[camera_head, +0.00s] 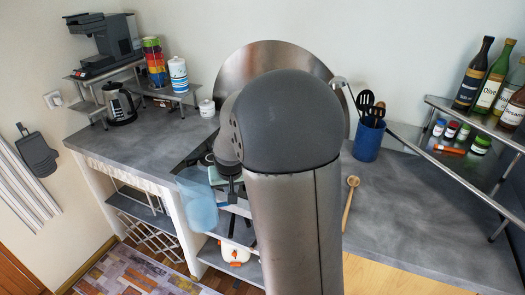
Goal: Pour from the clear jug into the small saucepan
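The clear jug (197,207) shows as a pale blue, see-through vessel left of my arm, in front of the counter's front edge. It looks tilted and has nothing visible under it. My gripper (218,182) is a dark shape at the jug's upper right side, partly hidden by my arm. It appears shut on the jug, though its fingertips are not clear. I cannot make out the small saucepan; my large grey arm link covers the middle of the counter. I cannot tell whether the jug holds liquid.
A large metal disc (245,70) stands behind my arm. At right are a blue utensil pot (368,141), wooden spoon (349,203) and bottle shelf (475,160). The right counter is mostly clear.

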